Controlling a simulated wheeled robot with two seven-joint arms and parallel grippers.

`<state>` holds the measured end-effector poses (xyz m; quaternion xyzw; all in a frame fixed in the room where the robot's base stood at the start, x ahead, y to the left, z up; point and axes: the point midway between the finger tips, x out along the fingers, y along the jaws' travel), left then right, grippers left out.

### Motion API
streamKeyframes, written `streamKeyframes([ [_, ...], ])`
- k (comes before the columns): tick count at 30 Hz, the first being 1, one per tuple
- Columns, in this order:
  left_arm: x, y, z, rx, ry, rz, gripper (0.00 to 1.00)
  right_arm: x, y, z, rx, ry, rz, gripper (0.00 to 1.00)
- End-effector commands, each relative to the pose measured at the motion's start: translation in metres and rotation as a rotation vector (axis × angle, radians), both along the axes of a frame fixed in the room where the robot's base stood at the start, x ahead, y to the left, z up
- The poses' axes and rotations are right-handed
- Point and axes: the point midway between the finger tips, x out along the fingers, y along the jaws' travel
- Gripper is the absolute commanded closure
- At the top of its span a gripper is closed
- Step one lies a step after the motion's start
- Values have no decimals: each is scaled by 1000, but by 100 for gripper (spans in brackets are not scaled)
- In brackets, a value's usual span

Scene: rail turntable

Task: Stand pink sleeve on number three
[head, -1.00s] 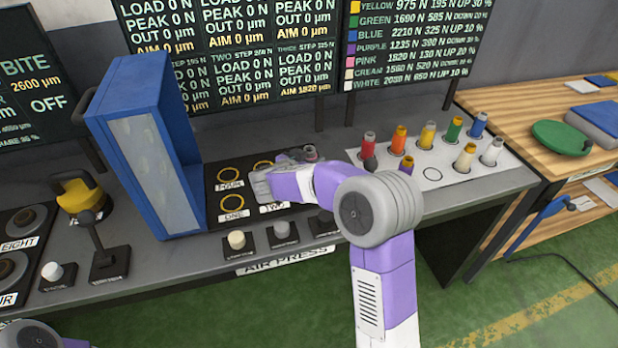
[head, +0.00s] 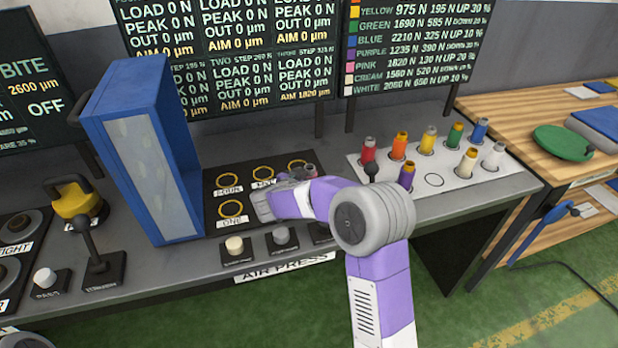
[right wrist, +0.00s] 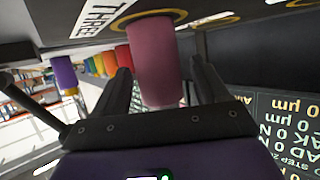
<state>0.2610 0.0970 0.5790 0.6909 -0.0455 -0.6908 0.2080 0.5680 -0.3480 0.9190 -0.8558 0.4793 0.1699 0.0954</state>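The pink sleeve (right wrist: 156,65) is in the right wrist view, between the two fingers of my right gripper (right wrist: 160,80). One end meets the orange ring (right wrist: 122,23) beside the label reading THREE (right wrist: 97,16). It looks upright on that ring, though the wrist view is turned over. A gap shows between the sleeve and the right-hand finger; the left-hand finger is very close to it. The fingers look open around it. In the head view only the sleeve's top (head: 310,170) shows behind my right gripper (head: 268,204); my arm hides number three. My left gripper is out of view.
A blue frame (head: 145,150) stands left of the black ring plate (head: 212,190). A white sheet (head: 465,195) at right holds several coloured sleeves and one empty circle. A dark knob lever (head: 371,172) stands near my right arm. Button blocks (head: 236,246) line the front edge.

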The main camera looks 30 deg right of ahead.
Motion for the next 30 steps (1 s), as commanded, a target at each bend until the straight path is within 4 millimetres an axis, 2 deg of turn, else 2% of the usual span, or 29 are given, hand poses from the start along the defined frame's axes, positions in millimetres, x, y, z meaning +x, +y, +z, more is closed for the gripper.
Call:
streamKeyframes([
  [7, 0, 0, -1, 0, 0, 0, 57, 0, 1, 5, 0, -2, 1, 27],
  [11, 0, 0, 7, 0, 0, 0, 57, -9, 17, 13, 1, 0, 5, 27],
  [21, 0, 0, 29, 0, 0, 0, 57, -44, 73, 41, 0, 0, 4, 27],
  [25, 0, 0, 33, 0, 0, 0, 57, -52, 87, 47, 1, -1, 3, 27],
  [30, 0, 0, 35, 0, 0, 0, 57, -58, 94, 49, 0, 0, 1, 27],
])
